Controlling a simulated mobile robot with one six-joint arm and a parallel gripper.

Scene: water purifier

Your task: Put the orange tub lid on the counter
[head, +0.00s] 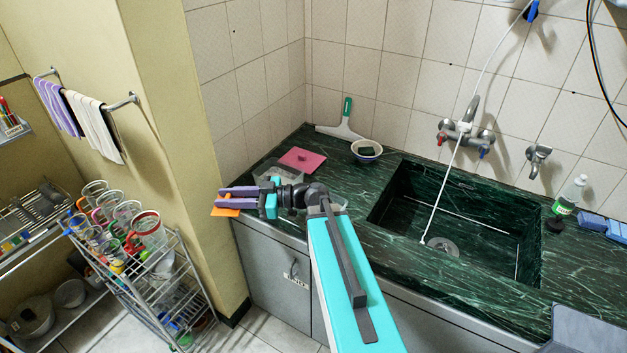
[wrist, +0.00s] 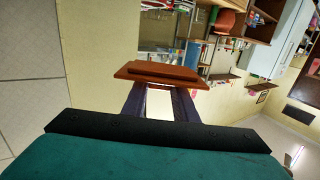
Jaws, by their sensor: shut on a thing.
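The orange tub lid (head: 226,212) is at the fingertips of my gripper (head: 222,198), by the left end of the counter in the head view. The purple fingers cover part of it. In the wrist view the lid (wrist: 158,73) is a flat orange-brown slab across the tips of my gripper (wrist: 160,90), which is shut on it. The counter (head: 440,285) is dark green marble with a sunken sink. The lid overlaps the counter's left front corner and the yellow wall in the picture; I cannot tell its height or whether it touches anything.
A pink cloth (head: 302,160), a bowl (head: 367,150) and a squeegee (head: 345,124) are at the counter's back left. A clear container (head: 275,172) is near my gripper. The sink (head: 470,215) fills the middle.

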